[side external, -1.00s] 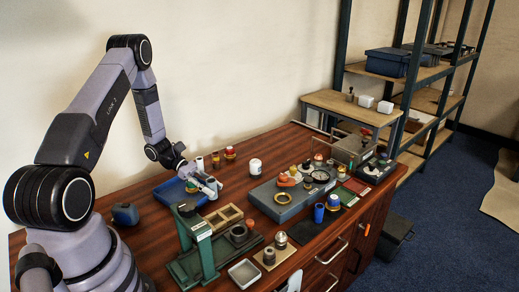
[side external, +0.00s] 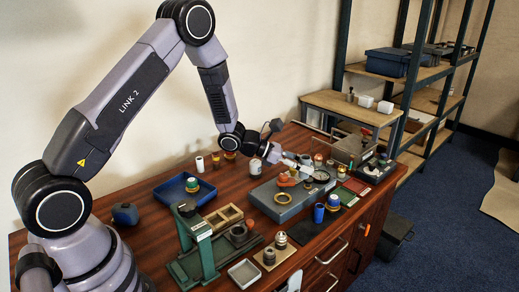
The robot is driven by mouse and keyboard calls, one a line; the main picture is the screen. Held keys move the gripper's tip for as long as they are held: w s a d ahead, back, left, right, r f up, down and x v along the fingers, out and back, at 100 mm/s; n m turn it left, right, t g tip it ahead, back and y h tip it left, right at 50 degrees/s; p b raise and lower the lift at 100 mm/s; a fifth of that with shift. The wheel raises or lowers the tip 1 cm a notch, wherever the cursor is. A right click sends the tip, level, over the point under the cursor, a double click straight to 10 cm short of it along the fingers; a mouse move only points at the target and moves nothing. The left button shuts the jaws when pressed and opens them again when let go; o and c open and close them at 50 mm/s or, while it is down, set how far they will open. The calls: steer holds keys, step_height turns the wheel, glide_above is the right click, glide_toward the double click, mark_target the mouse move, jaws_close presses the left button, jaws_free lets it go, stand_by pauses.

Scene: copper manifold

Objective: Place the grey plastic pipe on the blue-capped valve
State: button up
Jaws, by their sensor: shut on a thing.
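My gripper (side external: 303,166) is over the back edge of the grey-blue fixture box (side external: 284,209), among the small fittings on its top. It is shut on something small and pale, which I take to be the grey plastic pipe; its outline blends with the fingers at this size. I cannot make out the blue-capped valve with certainty. An orange fitting (side external: 285,180) and a brass ring (side external: 282,198) are on the box near the gripper.
A blue tray (side external: 167,197) with a stacked coloured fitting (side external: 192,185) lies to the left. A green press stand (side external: 200,245) rises at the front. A white jar (side external: 255,166) stands near my wrist. A clear-sided box (side external: 350,147) stands behind right.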

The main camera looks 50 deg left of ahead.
steer(key=w+d+f, duration=0.1)
steer(key=w+f, duration=0.3)
steer(key=w, duration=0.4)
glide_above(334, 197)
step_height(334, 197, down, 5)
steer(key=shift+s+f, duration=0.15)
steer(key=shift+f, duration=1.75)
steer(key=shift+f, duration=0.1)
steer(key=o, duration=0.9)
